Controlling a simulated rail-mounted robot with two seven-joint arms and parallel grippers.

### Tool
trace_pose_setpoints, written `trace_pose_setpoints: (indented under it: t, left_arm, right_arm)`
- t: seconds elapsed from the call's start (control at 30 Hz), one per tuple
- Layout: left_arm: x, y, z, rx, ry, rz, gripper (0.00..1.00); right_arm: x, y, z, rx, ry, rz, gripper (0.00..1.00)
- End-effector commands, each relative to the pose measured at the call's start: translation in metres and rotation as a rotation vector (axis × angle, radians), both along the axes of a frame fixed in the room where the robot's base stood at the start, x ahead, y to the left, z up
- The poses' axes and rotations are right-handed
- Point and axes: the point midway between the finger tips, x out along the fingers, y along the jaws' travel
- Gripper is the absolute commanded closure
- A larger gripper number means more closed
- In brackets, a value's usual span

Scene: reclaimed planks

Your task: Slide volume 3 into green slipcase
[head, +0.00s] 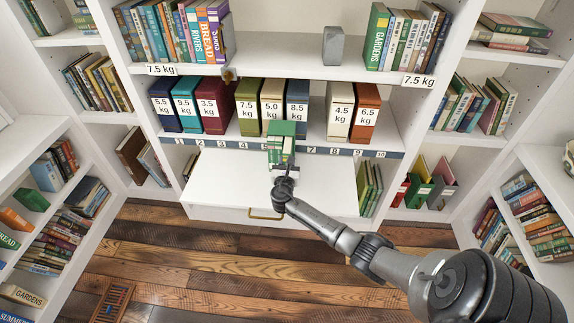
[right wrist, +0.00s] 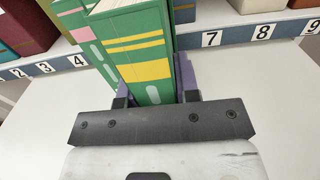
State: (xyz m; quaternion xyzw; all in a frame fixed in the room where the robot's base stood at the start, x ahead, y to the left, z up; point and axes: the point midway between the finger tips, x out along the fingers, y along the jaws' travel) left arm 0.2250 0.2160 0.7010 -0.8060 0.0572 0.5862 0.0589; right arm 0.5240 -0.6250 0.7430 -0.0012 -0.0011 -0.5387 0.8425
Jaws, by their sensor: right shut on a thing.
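My right gripper (head: 284,170) is shut on a green book (right wrist: 143,60) with yellow bands and a pale oval mark on its spine. The right wrist view shows the fingers (right wrist: 158,95) on either side of the spine's lower part. Another green book (right wrist: 85,30) with a pink band stands just left of it. In the head view a green block (head: 282,129), apparently the green slipcase, stands at the back of the white board, with the spines in front of it. No volume number is readable, and I cannot tell how far the held book is inside. My left gripper is out of view.
Weight-labelled volumes, such as the olive one (head: 248,108) and the orange one (head: 367,112), stand on the shelf behind a numbered strip (head: 320,150). The white board (head: 225,180) is clear to the left. Green books (head: 369,187) stand right of the board.

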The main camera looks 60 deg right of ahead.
Motion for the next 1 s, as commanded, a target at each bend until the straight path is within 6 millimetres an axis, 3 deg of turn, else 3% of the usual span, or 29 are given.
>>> trace_pose_setpoints:
  t: [0.47,0.5,0.77,1.0]
  left_arm:
    - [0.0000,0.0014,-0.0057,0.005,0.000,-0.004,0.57]
    - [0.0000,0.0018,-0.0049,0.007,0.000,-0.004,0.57]
    - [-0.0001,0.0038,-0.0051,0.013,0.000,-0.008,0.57]
    - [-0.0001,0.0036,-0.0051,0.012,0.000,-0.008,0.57]
  right_arm:
    - [0.0054,-0.0106,0.0004,-0.001,-0.002,0.000,1.00]
    - [0.0051,-0.0101,0.0007,0.000,-0.001,0.001,0.67]
    - [0.0051,-0.0100,0.0004,0.000,-0.001,0.001,0.42]
    - [0.0050,-0.0100,0.0003,0.000,-0.001,0.001,0.41]
